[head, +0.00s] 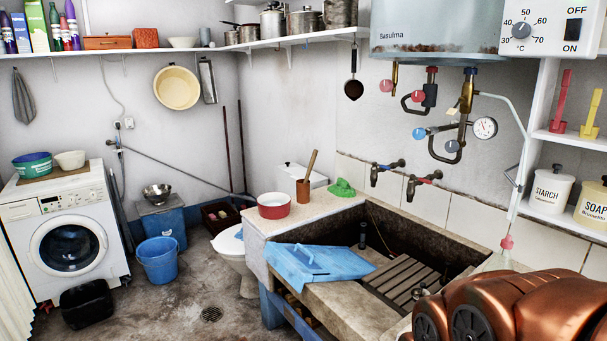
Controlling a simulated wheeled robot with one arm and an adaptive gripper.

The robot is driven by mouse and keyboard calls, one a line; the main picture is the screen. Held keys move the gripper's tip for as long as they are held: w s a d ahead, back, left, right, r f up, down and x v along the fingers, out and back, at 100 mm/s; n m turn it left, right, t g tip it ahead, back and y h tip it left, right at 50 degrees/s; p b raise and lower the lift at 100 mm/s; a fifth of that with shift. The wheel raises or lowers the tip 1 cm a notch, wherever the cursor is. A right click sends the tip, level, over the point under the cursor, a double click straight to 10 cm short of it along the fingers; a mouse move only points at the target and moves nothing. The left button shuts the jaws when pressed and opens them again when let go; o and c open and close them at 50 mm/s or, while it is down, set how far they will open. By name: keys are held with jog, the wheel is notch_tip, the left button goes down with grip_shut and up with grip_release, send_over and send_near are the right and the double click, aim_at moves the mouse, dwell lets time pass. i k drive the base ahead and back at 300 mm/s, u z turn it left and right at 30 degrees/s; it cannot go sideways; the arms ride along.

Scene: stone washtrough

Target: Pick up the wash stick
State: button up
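A wooden stick (311,163), which looks like the wash stick, leans slightly to the right in a small brown cup (302,187). Its lower end is hidden in the cup. The cup stands on the pale stone ledge (313,212) at the back left of the washtrough. My copper-coloured arm fills the lower right corner, well to the right of the stick and nearer the camera. My gripper is not in view.
A red and white bowl (273,206) stands just left of the cup. A green object (342,188) lies to its right. A blue cloth (310,264) and slatted rack (402,283) lie at the trough (350,307). Taps (424,181) jut from the wall behind.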

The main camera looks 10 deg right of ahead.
aim_at(315, 152)
jog(key=u, duration=0.8)
jog(key=i, duration=1.1)
jog(key=u, duration=0.6)
jog(key=i, duration=1.35)
jog(key=z, duration=0.6)
